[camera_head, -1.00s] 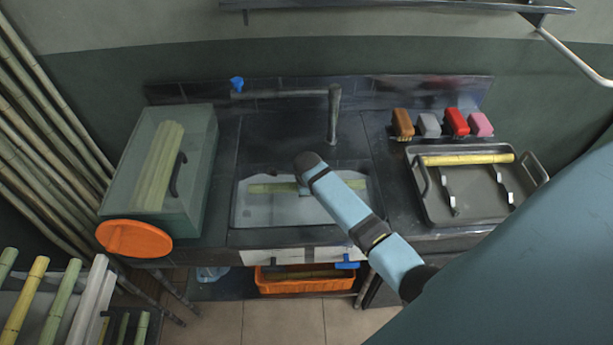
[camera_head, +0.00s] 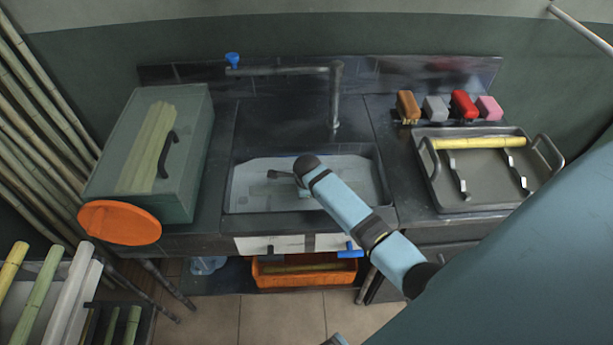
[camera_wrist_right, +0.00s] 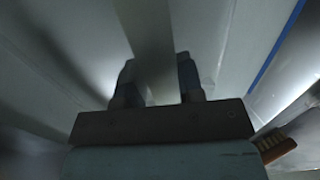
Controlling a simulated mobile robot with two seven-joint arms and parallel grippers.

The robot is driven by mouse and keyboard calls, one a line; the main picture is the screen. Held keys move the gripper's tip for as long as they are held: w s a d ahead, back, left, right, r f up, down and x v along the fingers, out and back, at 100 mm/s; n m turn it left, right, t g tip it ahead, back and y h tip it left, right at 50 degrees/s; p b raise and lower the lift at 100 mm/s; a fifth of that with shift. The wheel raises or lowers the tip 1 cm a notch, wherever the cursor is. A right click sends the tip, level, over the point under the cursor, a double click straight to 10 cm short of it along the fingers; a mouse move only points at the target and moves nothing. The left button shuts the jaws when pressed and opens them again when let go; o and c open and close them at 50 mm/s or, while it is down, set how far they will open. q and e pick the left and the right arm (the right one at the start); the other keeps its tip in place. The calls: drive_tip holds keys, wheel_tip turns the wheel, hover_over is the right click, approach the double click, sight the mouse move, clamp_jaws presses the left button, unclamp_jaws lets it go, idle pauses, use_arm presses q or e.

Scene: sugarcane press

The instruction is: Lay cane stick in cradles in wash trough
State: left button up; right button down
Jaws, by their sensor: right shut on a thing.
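The wash trough (camera_head: 240,190) is a sunken basin in the dark counter, with a pale floor. My right gripper reaches into it, largely hidden behind its own wrist in the head view. In the right wrist view my right gripper (camera_wrist_right: 158,95) is shut on a pale grey bar (camera_wrist_right: 148,40) running up between its fingers; I cannot tell whether this is the cane stick. A short dark piece (camera_head: 279,174) shows left of the wrist. No green stick shows in the trough. The cradles cannot be made out. My left gripper is out of view.
A tray (camera_head: 470,198) with a yellow stick (camera_head: 478,142) is at right. Brushes (camera_head: 462,104) line the counter behind it. A green-grey box (camera_head: 185,180) with an orange disc (camera_head: 119,223) is at left. The faucet (camera_head: 335,95) stands behind the trough.

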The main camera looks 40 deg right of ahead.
drive_tip(key=shift+f, duration=0.45)
drive_tip(key=c, duration=0.7)
unclamp_jaws()
drive_tip(key=o, duration=0.6)
